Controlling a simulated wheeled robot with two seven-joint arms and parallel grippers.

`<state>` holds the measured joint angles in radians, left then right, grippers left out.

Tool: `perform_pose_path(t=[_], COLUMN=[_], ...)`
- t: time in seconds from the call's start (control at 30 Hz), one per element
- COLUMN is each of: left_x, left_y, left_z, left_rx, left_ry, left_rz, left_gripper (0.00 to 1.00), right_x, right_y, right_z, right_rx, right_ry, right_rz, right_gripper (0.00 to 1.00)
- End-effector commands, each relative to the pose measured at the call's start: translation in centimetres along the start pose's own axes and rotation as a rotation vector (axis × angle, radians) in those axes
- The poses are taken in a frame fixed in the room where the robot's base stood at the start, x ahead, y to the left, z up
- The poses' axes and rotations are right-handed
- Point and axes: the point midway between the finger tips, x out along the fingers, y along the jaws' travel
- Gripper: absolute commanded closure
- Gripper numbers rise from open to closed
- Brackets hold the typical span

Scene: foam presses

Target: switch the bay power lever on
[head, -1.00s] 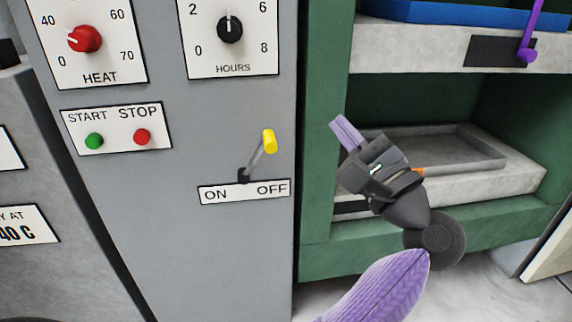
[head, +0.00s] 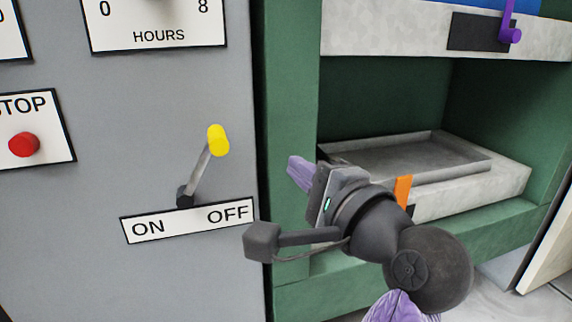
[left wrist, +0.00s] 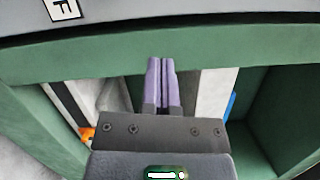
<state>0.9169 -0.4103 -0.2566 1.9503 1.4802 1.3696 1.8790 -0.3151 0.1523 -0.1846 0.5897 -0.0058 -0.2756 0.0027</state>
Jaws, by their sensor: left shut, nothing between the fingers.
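The bay power lever (head: 203,168) is a grey rod with a yellow knob (head: 218,140). It leans to the right, toward OFF, above the ON/OFF label (head: 188,220) on the grey panel. My left gripper (head: 299,171) is to the right of the lever, apart from it, in front of the green frame. Its purple fingers are shut with nothing between them. In the left wrist view the fingers (left wrist: 161,82) lie together before the green frame, and the lever is not seen there. My right gripper is not in view.
A green press frame (head: 284,130) stands right of the panel, with a grey tray (head: 420,153) on its lower platen. A purple handle (head: 509,30) hangs from the upper platen. A red STOP button (head: 24,144) is on the panel's left. The space before the lever is clear.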

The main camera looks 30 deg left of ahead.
Motion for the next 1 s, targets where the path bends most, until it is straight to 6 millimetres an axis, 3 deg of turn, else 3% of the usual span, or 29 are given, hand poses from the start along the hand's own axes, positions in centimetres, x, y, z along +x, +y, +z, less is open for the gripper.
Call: perform_pose_path(t=[0.33, 0.4, 0.6, 1.0], left_x=[7.6, 7.7, 8.2, 8.2], left_y=[-0.4, -0.7, -0.3, 0.0], left_z=[0.2, 1.8, 3.7, 3.9], left_rx=[0.000, -0.003, -0.001, 0.001], left_ry=[-0.005, -0.004, -0.001, 0.000], left_rz=[-0.003, -0.003, -0.001, 0.000], left_gripper=[1.00, 1.00, 1.00, 1.00], right_x=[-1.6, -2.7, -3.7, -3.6], right_y=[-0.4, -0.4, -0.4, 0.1], right_z=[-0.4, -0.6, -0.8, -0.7], right_rx=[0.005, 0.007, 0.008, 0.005], right_ry=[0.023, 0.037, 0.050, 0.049], right_rz=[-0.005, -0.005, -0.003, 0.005], right_gripper=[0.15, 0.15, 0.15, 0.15])
